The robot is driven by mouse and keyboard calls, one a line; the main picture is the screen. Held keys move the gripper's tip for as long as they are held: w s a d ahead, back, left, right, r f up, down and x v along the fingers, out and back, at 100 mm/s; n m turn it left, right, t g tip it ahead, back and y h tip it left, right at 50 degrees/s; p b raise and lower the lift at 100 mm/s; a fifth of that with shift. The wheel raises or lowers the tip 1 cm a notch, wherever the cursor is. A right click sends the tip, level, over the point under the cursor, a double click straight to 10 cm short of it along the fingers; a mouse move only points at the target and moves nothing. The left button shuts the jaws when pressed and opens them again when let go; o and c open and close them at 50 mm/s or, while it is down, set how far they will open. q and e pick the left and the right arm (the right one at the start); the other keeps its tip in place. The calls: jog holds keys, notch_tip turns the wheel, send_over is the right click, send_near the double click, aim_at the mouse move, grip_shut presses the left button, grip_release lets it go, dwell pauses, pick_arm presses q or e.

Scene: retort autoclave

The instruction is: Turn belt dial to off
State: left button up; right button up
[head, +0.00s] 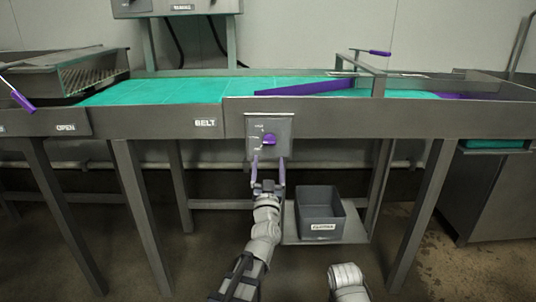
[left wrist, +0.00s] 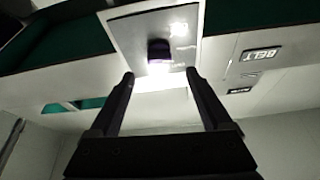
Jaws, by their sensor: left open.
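The belt dial (head: 269,139) is a small purple knob on a grey square panel (head: 284,127) on the front of the conveyor frame, right of the BELT label (head: 205,123). My left gripper (head: 268,162) is open just below the knob, its two fingers pointing up toward the panel. In the left wrist view the purple knob (left wrist: 159,50) sits beyond and between the open fingertips (left wrist: 158,76), apart from them. A bright glare lies just below the knob there. The panel's small markings are too small to read. My right gripper is out of view; only part of my right arm shows.
A teal conveyor belt (head: 150,92) runs along the top, with a purple guide bar (head: 290,89) across it. A purple-handled lever (head: 23,101) is at the left. A grey bin (head: 320,213) stands on a low shelf below. Table legs flank the space under the belt.

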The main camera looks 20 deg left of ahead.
aim_at(269, 144)
pick_arm(q)
jog(key=shift+p+x, duration=1.5)
jog(key=shift+x, duration=2.45)
grip_shut()
